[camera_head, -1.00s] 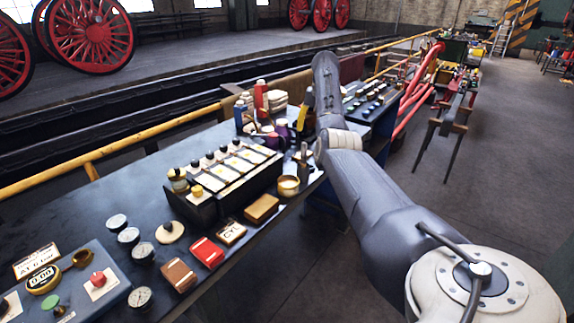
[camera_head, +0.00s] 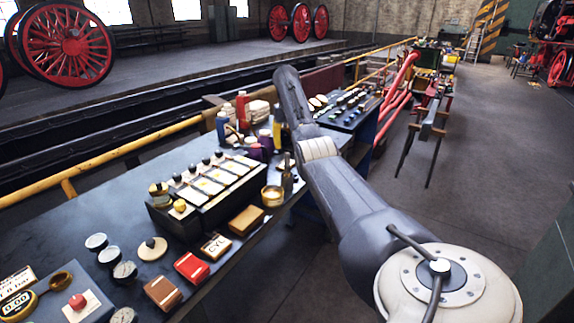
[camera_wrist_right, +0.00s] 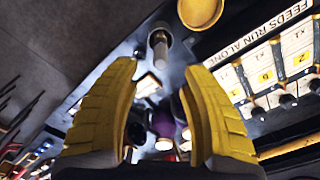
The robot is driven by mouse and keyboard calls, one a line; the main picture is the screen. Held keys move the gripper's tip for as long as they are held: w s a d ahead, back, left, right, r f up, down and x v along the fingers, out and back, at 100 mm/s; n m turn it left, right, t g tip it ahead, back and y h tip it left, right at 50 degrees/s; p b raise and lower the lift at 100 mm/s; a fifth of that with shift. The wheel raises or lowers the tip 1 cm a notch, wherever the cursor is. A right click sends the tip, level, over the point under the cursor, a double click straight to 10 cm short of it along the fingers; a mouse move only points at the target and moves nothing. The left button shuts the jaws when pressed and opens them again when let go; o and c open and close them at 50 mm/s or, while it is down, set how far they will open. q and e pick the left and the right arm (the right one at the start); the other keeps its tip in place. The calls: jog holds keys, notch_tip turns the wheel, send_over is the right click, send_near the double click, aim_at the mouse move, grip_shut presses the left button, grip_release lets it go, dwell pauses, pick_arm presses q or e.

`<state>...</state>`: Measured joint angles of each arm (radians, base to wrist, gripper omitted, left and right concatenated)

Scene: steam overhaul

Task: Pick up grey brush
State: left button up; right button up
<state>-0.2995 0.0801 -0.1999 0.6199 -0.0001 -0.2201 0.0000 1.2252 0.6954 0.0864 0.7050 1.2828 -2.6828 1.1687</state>
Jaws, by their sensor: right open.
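A slim dark grey upright thing with a thin handle, which looks like the grey brush (camera_head: 287,180), stands on the bench (camera_head: 75,215) beside a round brass tin (camera_head: 272,197). In the right wrist view the grey brush (camera_wrist_right: 159,45) shows end-on, just beyond my fingertips, close to the round yellow tin (camera_wrist_right: 200,11). My right gripper (camera_wrist_right: 160,72) is open, with its two ribbed yellow fingers apart and nothing held between them. In the head view my right arm reaches over the bench, and its gripper is mostly hidden. My left gripper is not in view.
A panel box with several switches (camera_head: 205,192) stands left of the tin. Bottles, including a red one (camera_head: 242,108), stand behind. A brown block (camera_head: 246,220), red box (camera_head: 192,267) and gauges (camera_head: 124,271) lie nearer.

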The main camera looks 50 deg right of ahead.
aim_at(287, 165)
jog(key=shift+a+f, duration=0.1)
jog(key=shift+f, duration=4.8)
grip_shut()
